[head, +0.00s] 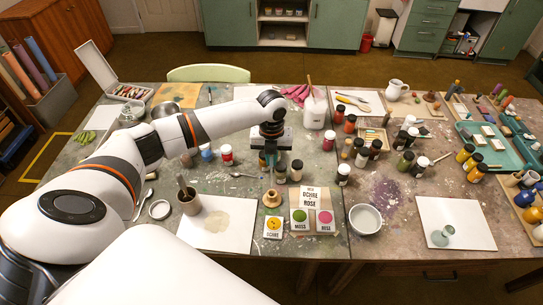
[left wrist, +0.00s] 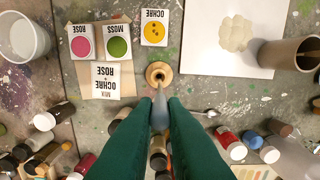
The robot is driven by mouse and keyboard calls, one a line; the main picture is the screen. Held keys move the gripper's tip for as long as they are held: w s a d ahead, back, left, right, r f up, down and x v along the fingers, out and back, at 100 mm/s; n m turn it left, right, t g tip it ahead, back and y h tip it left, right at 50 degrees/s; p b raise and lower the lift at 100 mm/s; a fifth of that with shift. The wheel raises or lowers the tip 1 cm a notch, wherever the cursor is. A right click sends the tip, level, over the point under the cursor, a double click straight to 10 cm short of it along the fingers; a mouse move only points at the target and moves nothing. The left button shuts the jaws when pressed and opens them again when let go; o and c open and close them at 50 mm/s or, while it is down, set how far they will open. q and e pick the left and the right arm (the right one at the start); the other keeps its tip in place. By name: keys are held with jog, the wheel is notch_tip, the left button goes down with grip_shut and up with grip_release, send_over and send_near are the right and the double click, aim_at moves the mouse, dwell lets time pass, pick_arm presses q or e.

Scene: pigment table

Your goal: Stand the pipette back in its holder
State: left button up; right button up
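My left gripper (head: 270,168) points down just behind the holder in the head view. Its green fingers (left wrist: 158,100) are closed around the grey-blue pipette (left wrist: 159,116) in the left wrist view. The pipette's narrow end points toward the round wooden holder (left wrist: 159,75) and overlaps its centre in that view. I cannot tell whether the tip is inside the hole or above it. The holder stands on the table near the cards (head: 272,199). The pipette is not clearly visible in the head view. My right gripper is not in view.
Several paint jars crowd behind. A white bowl (head: 365,219) stands right.

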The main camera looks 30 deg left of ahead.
pick_arm(q)
notch_tip(320, 180, down, 3)
jog(key=shift+r+b, duration=0.2)
jog(key=shift+b, duration=0.75)
jog(key=shift+f+b, duration=0.85)
jog(key=shift+f, duration=1.15)
jog(key=o, duration=0.6)
notch_tip(320, 180, up, 12)
jog(key=shift+b, duration=1)
jog(key=shift+d+f, duration=0.1)
